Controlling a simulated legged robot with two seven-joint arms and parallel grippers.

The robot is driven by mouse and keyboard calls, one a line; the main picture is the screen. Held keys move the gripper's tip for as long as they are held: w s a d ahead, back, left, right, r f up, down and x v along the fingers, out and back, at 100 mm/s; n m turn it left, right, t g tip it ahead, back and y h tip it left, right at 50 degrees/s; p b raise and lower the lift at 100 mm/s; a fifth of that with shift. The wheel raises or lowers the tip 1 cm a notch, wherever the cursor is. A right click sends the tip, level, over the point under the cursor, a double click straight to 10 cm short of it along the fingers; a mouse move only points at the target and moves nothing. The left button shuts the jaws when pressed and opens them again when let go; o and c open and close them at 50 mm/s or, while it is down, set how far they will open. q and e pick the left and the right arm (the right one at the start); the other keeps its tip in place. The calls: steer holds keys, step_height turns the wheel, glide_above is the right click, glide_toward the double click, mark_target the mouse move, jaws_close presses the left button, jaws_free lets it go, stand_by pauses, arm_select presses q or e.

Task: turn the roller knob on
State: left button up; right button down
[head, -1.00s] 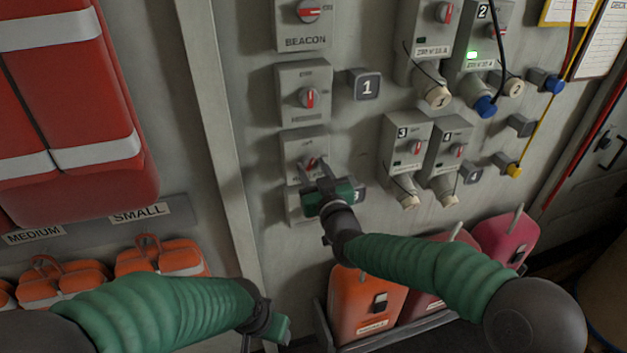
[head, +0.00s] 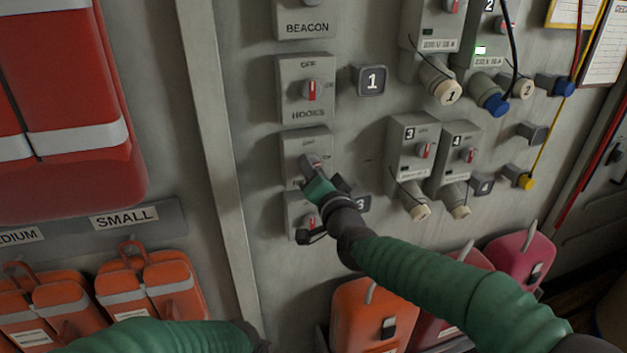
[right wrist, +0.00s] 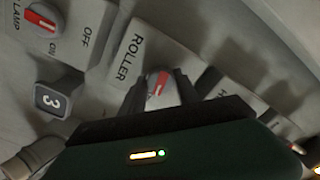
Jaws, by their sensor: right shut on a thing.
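The roller knob (right wrist: 158,86) is a grey knob with a red mark, on a box labelled ROLLER (right wrist: 128,57) in the right wrist view. Its mark lies crosswise, about a quarter turn from the lamp knob's mark. In the head view it is on the third box of the left column, and the knob (head: 310,163) is partly covered by my gripper. My right gripper (right wrist: 158,97) is shut on it, one finger on each side; it also shows in the head view (head: 316,176). Of my left arm only the sleeve and wrist show at the bottom left.
The lamp knob (right wrist: 40,20) sits just below on the panel, the hooks knob (head: 312,91) just above. Numbered socket boxes (head: 413,143) with plugs stand to the right. Orange packs (head: 150,285) hang at lower left; canisters (head: 370,315) stand below.

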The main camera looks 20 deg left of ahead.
steer(key=shift+w+d+r+m+b, duration=0.15)
steer(key=shift+r+m+b, duration=0.15)
steer(key=shift+m+b, duration=0.55)
steer(key=shift+m, duration=0.25)
steer(key=c, duration=1.3)
jaws_free()
steer(key=shift+c, duration=0.2)
steer(key=o, duration=0.4)
steer(key=shift+w+f, duration=0.15)
steer(key=shift+f, duration=0.05)
steer(key=shift+o, duration=0.2)
